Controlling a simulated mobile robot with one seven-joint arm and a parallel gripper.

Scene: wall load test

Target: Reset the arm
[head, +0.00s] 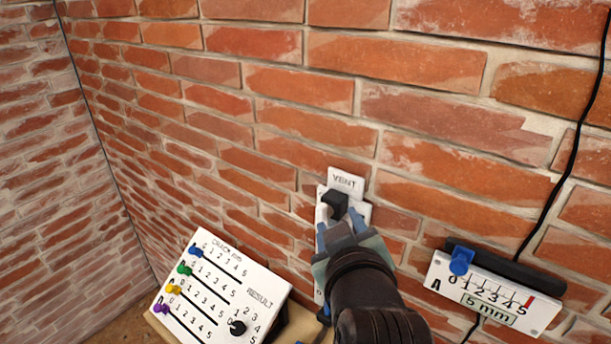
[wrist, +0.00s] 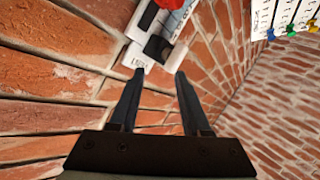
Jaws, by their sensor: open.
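My gripper (head: 338,228) is in front of the brick wall at the white VENT panel (head: 345,182). A black block (head: 335,202) on this panel shows just beyond the fingertips. In the wrist view my gripper (wrist: 157,76) has its two fingers apart with nothing held between them. The VENT panel (wrist: 140,58) and its black block (wrist: 158,47) are ahead of the fingertips there. A red part (wrist: 168,3) shows at the top edge. The lower part of the panel is hidden behind my arm in the head view.
A white checking board (head: 215,290) with coloured sliders and a black RESULT knob (head: 237,327) stands at lower left. A gauge (head: 490,295) marked 5 mm, with a blue slider (head: 461,261), is at right. A black cable (head: 572,150) runs down the wall (head: 240,110).

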